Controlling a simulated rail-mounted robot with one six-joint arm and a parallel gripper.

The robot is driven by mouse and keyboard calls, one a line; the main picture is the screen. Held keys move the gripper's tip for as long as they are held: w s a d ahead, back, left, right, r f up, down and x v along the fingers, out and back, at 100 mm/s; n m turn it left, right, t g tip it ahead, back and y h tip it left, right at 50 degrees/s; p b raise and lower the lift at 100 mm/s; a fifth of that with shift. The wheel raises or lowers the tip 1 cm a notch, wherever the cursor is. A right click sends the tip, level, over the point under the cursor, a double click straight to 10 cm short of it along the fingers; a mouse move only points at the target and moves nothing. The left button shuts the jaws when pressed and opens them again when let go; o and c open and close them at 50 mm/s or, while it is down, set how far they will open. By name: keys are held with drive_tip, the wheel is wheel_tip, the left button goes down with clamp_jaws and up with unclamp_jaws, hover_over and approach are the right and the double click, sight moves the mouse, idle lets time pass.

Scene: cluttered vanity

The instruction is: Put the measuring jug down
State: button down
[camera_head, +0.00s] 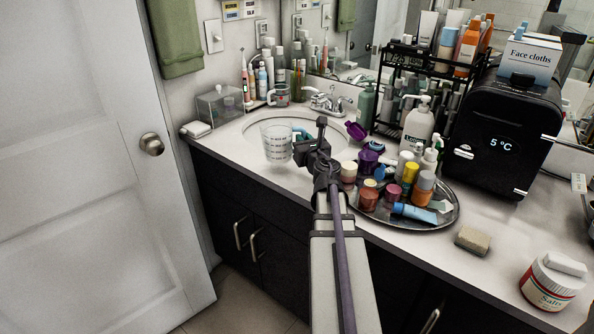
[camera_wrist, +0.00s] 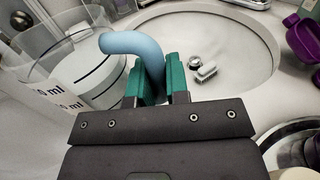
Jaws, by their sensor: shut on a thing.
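The measuring jug (camera_head: 276,143) is clear with dark markings and a blue handle. My gripper (camera_head: 303,142) is shut on its handle, at the jug's right side in the head view. In the wrist view my gripper's green fingers (camera_wrist: 161,78) close around the blue handle, and the jug (camera_wrist: 62,62) fills the upper left. The jug looks upright, over the front left part of the sink basin and counter edge. I cannot tell whether its base touches anything.
A crowded round tray (camera_head: 449,213) stands right of my arm. Bare counter (camera_head: 225,146) lies left of the jug; a clear box (camera_head: 219,104) stands behind.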

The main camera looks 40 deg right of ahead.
drive_tip(key=shift+f, duration=0.45)
wheel_tip(320, 180, down, 4)
drive_tip(key=b, duration=0.3)
drive_tip(key=shift+b, duration=0.3)
drive_tip(key=shift+r, duration=0.3)
drive_tip(key=shift+f, duration=0.15)
drive_tip(key=c, duration=1.1)
unclamp_jaws()
